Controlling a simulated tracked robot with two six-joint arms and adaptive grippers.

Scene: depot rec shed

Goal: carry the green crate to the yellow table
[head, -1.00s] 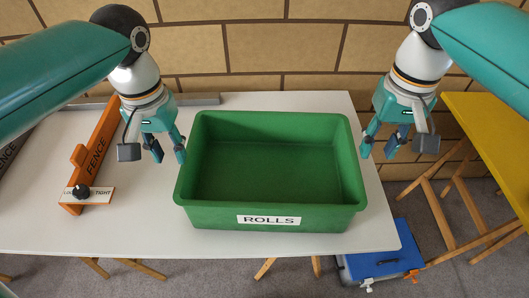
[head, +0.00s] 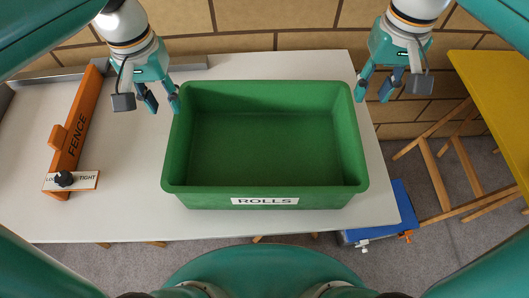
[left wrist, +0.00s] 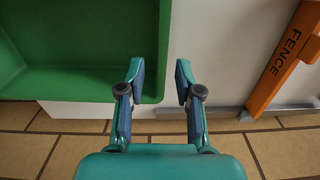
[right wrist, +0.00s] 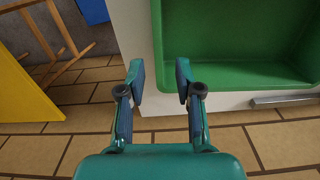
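The green crate (head: 265,199), labelled ROLLS and empty, sits upright on the white table (head: 110,215). My left gripper (head: 163,103) is open at the crate's left rim; in the left wrist view (left wrist: 160,82) that rim lines up with the gap between its fingers. My right gripper (head: 373,92) is open at the right rim, which likewise lines up with its finger gap in the right wrist view (right wrist: 160,82). I cannot tell whether either rim is between the fingers or below them. The yellow table (head: 490,95) stands at the right, partly cut off.
An orange fence (head: 74,135) with a knob lies left of the crate on the white table. A brick wall is behind. A floor gap separates the tables.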

